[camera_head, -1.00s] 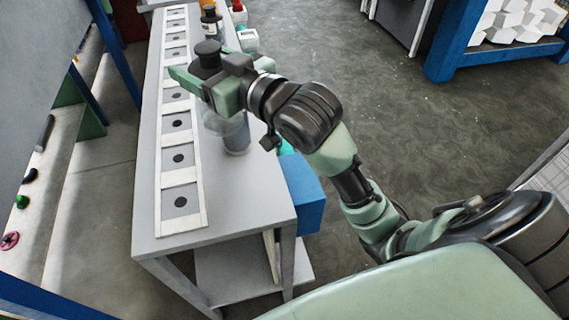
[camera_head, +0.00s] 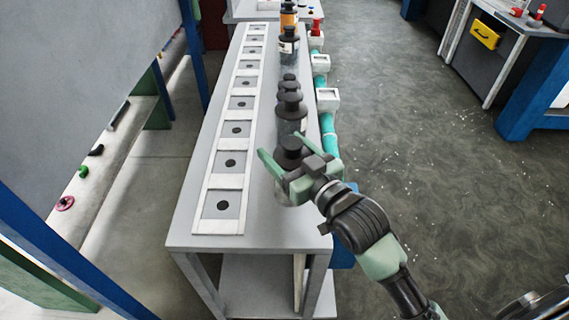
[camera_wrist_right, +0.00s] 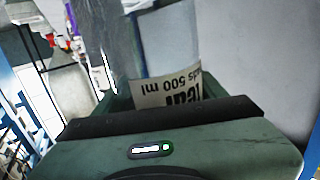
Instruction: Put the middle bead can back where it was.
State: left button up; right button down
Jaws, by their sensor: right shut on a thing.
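My right gripper (camera_head: 284,162) is shut on a clear bead can with a black lid (camera_head: 291,147), near the front right of the long grey table (camera_head: 190,239). The held can looks upright; whether its base touches the table cannot be told. Other black-lidded cans stand just behind it along the right edge, the closest (camera_head: 291,107) and another (camera_head: 288,86). In the right wrist view a clear can with a white label reading "500 ml" upside down (camera_wrist_right: 168,92) shows beyond the gripper body (camera_wrist_right: 170,150). My left gripper is out of view.
A white strip of square plates with dark dots (camera_head: 222,204) runs along the table's left. Farther cans, one dark (camera_head: 288,46) and one orange-labelled (camera_head: 288,18), stand at the back. Teal pipe with white boxes (camera_head: 327,98) lines the right edge. Front left tabletop is bare.

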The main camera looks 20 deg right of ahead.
notch_tip(320, 180, down, 4)
jog(key=shift+r, duration=0.15)
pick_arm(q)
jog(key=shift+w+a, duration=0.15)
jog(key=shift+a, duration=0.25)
pick_arm(e)
jog(key=shift+f, duration=0.25)
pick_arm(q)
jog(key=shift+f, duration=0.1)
pick_arm(e)
jog(key=shift+f, duration=0.1)
jog(key=shift+c, duration=0.8)
grip_release()
jog(key=shift+f, duration=0.1)
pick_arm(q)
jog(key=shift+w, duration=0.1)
pick_arm(e)
jog(key=shift+r, duration=0.2)
pick_arm(q)
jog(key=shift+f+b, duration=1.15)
jog(key=shift+b, duration=0.1)
pick_arm(e)
jog(key=v, duration=1.2)
